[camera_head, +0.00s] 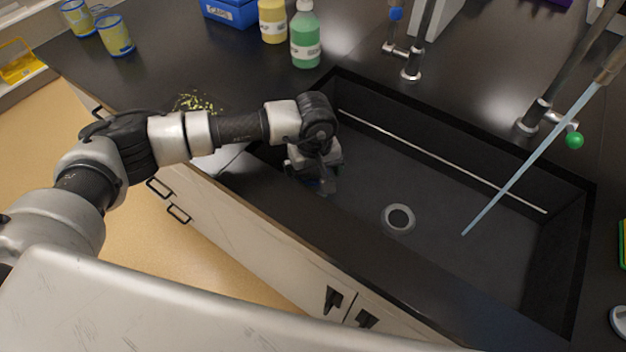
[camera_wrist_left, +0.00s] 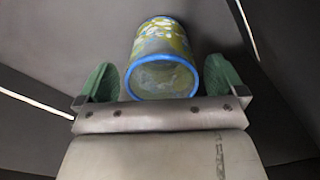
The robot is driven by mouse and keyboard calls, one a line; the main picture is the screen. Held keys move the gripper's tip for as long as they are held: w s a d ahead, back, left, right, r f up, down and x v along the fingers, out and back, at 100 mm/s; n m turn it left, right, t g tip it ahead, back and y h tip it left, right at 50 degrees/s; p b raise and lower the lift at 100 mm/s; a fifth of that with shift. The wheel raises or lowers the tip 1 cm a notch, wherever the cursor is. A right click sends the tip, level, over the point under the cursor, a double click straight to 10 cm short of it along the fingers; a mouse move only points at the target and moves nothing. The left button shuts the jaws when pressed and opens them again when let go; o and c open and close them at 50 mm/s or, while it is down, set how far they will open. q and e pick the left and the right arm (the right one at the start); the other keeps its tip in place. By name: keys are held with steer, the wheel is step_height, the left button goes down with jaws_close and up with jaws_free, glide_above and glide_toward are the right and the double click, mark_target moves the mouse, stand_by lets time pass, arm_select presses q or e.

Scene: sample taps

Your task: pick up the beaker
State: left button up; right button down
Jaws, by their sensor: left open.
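The beaker (camera_wrist_left: 163,62) shows in the left wrist view as a clear cup with a blue rim and yellow-green and white marks. It is inside the dark sink, with its open rim facing my camera. My left gripper (camera_wrist_left: 160,85) is open, with one green finger pad on each side of the beaker. I cannot tell whether the pads touch it. In the head view my left gripper (camera_head: 322,188) reaches down into the left end of the sink and hides most of the beaker. My right gripper is not in view.
The black sink (camera_head: 440,190) has a drain (camera_head: 398,218) in its floor. Water streams from the right tap (camera_head: 543,118); another tap (camera_head: 411,66) stands behind. A green bottle (camera_head: 305,40), a yellow bottle (camera_head: 272,22) and blue-rimmed beakers (camera_head: 116,36) stand on the counter. Yellow-green bits (camera_head: 197,102) lie near my arm.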

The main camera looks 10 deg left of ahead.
mark_target(310, 181)
arm_select(q)
steer(key=shift+f, duration=1.35)
steer(key=c, duration=1)
steer(key=shift+r, duration=0.15)
